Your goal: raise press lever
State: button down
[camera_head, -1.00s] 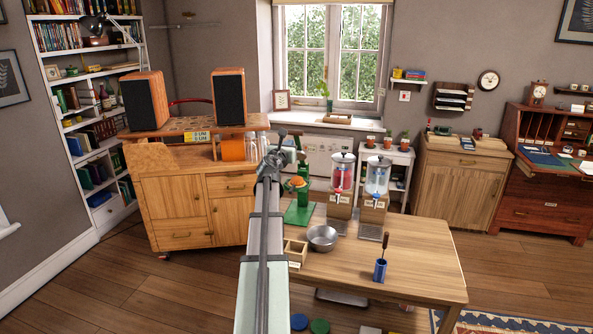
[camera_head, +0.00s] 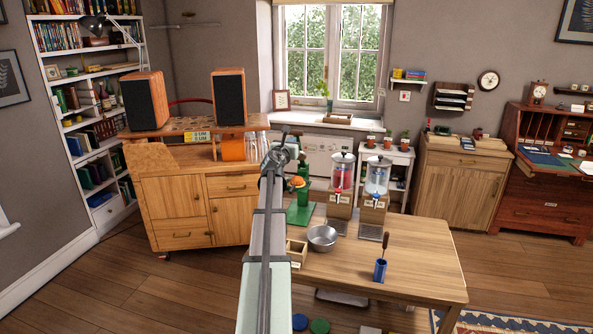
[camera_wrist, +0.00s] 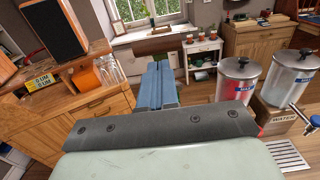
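A green press (camera_head: 300,212) stands on the back left of the wooden table (camera_head: 415,262), with an orange thing (camera_head: 297,182) in its upper part. My arm covers its left side in the head view, and I cannot make out its lever. My gripper (camera_head: 284,155) is above and slightly left of the press. In the wrist view the two blue-grey fingers (camera_wrist: 155,85) lie side by side, close together, with nothing visible between them.
Two drink dispensers (camera_head: 341,183) (camera_head: 375,188) stand right of the press. A cabinet with speakers (camera_head: 229,97) stands left. The table's right side is clear.

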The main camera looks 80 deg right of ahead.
aim_at(295, 133)
jog(key=shift+d, duration=0.3)
jog(key=shift+d+r, duration=0.1)
jog(key=shift+d, duration=0.05)
jog(key=shift+d+r, duration=0.9)
jog(key=shift+d, duration=0.4)
jog(key=shift+d+r, duration=0.4)
jog(key=shift+d, duration=0.3)
jog(key=shift+d+r, duration=0.4)
jog(key=shift+d, duration=0.25)
jog(key=shift+d, duration=0.15)
